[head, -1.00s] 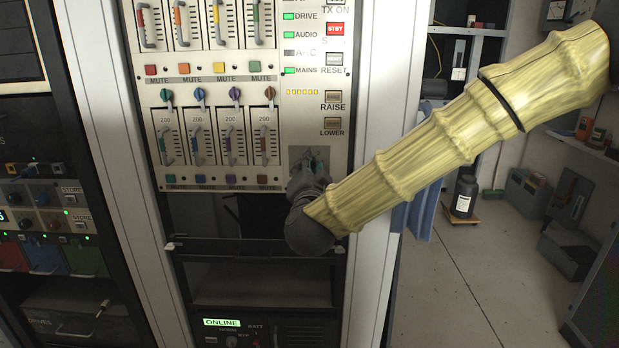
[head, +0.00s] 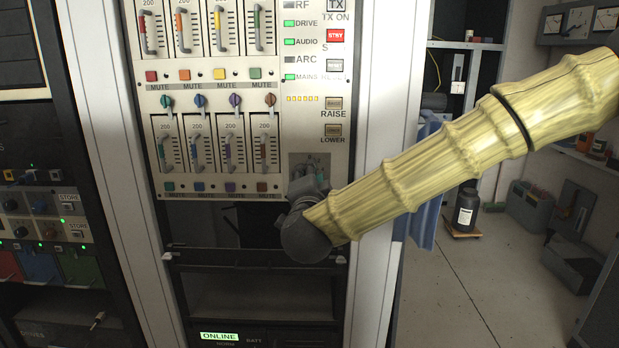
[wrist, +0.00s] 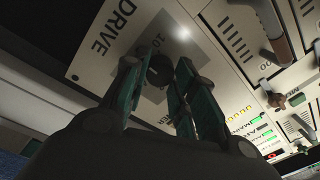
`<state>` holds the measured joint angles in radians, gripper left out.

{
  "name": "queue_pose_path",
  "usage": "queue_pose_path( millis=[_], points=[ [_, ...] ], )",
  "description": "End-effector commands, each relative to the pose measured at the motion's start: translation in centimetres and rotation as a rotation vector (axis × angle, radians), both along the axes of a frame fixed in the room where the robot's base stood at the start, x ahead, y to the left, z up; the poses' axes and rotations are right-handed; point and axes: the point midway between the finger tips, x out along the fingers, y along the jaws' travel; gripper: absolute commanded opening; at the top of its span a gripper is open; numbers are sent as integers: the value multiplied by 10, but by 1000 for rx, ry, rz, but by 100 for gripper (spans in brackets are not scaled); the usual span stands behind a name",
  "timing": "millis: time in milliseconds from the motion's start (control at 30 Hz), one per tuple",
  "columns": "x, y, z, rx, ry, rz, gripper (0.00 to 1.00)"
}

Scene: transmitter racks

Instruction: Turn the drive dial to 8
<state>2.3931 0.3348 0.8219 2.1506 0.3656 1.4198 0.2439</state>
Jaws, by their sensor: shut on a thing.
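The drive dial (wrist: 160,70) is a small dark knob on a grey square plate, with the word DRIVE printed beside it in the wrist view. My gripper (wrist: 160,88) has its fingers on either side of the knob and is shut on it. In the head view my gripper (head: 308,180) reaches the grey plate (head: 299,163) at the lower right of the light panel. The knob itself is hidden there by my gripper and wrist.
Slider channels (head: 217,145) with coloured knobs and mute buttons stand left of the plate. The RAISE (head: 333,103) and LOWER (head: 333,130) buttons are just above it. A dark open rack bay (head: 215,220) lies below. A white rack post (head: 375,130) stands to the right.

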Motion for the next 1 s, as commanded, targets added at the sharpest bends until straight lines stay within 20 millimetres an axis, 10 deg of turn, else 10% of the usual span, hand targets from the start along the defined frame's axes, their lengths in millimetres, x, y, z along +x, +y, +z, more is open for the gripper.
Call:
queue_pose_path(
  millis=[100, 133, 267, 667, 1000],
  points=[
    [0, 0, -2, -1, 3, 0, 3],
    [0, 0, -2, -1, 3, 0, 29],
    [0, 0, -1, -1, 2, 0, 50],
    [-5, 0, -1, -1, 0, 1, 50],
    [-57, 2, -4, -3, 2, 3, 50]
  ],
)
